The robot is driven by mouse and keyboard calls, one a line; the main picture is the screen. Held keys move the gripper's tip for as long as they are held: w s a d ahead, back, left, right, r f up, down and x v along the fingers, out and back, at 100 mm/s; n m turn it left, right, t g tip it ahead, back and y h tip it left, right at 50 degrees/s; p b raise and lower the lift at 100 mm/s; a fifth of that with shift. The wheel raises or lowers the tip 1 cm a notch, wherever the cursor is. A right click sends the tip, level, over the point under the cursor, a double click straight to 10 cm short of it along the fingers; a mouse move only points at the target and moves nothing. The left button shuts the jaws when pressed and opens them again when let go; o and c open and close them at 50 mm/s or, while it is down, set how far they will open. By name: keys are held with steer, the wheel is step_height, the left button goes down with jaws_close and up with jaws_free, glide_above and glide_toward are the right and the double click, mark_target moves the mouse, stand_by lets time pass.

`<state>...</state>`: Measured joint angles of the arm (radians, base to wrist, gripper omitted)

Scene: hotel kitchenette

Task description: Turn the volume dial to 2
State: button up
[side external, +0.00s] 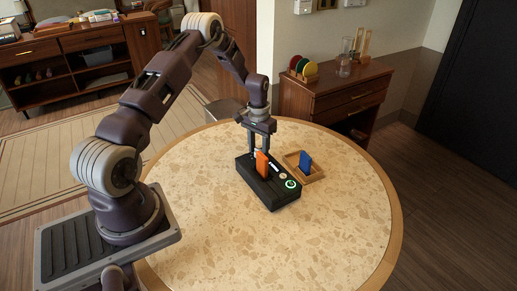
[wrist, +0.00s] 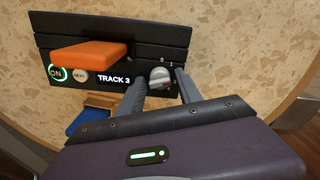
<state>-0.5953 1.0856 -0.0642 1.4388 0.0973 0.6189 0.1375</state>
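The black player box (side external: 268,190) sits on the round table, and it fills the top of the wrist view (wrist: 185,35). Its silver volume dial (wrist: 159,77) is at the right end of the front strip in the wrist view. The small dial markings are too blurred to read. My gripper (wrist: 164,80) points at the dial with one finger on each side of it. The fingers look apart, with a thin gap at the right one; contact cannot be told. In the side view my gripper (side external: 257,154) is low over the box's far end and hides the dial.
An orange slab (side external: 262,164) stands in the box. Beside the dial are a "TRACK 3" display (wrist: 114,79), a NEXT button (wrist: 80,76) and a green-lit ON button (wrist: 57,73). A wooden tray (side external: 316,178) holding a blue slab (side external: 305,161) is close by. The near table is clear.

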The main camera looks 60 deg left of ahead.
steer(key=shift+o, duration=0.2)
steer(key=shift+r, duration=0.1)
step_height(320, 180, up, 7)
stand_by(0.4)
steer(key=s+d+r+m+t+y, duration=0.1)
steer(key=s+d+r, duration=0.3)
steer(key=d+r, duration=0.55)
steer(key=s+d+r+m+t, duration=0.1)
steer(key=s+d+r, duration=0.35)
steer(key=r, duration=0.75)
steer(key=s+d+r+m+t, duration=0.1)
steer(key=s+d+r, duration=0.1)
steer(key=s+d, duration=0.4)
steer(key=s+d+r+m+t+h, duration=0.1)
steer(key=s+d, duration=0.4)
steer(key=s, duration=0.8)
steer(key=shift+d+r+t, duration=0.35)
steer(key=shift+r+t, duration=0.05)
steer(key=shift+t, duration=0.4)
